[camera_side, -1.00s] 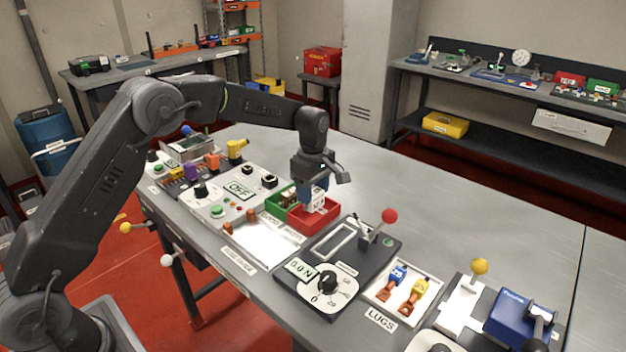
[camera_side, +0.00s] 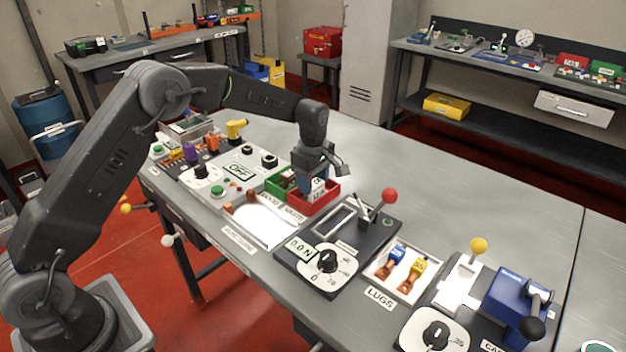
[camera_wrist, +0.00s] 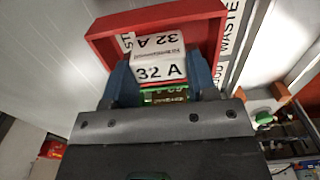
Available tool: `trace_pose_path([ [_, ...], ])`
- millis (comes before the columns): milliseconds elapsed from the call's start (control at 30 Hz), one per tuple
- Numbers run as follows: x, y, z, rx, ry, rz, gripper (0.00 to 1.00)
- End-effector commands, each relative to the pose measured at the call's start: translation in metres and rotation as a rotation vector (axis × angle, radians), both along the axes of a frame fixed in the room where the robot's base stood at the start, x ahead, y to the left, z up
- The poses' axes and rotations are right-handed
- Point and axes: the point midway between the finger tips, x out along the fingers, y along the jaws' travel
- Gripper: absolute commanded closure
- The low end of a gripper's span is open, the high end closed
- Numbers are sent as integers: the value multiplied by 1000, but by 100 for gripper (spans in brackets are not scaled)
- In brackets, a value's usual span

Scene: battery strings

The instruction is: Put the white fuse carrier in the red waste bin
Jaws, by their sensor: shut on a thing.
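My gripper (camera_side: 312,184) has blue fingers and is shut on the white fuse carrier (camera_side: 319,187), at the red waste bin (camera_side: 322,205). In the wrist view the carrier (camera_wrist: 160,70) shows a "32 A" label between the two fingers (camera_wrist: 160,85). The red bin (camera_wrist: 98,45) lies beyond and around it there. A second, upside-down "32 A" marking appears inside the bin; I cannot tell whether it is on another piece. The carrier's lower part is hidden by the bin wall in the side view.
A green bin (camera_side: 279,184) adjoins the red one on the left. A dark tester with a red-knobbed lever (camera_side: 389,196) stands close on the right. A white tray (camera_side: 262,226) lies in front. The bench behind the bins is clear.

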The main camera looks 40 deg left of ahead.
Motion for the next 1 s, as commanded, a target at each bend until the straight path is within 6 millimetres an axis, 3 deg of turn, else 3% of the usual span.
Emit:
trace_pose_path([
  [467, 0, 0, -5, 0, 0, 0, 74],
  [500, 0, 0, -4, 0, 0, 0, 44],
  [767, 0, 0, -4, 0, 0, 0, 19],
  [1000, 0, 0, -4, 0, 0, 0, 18],
])
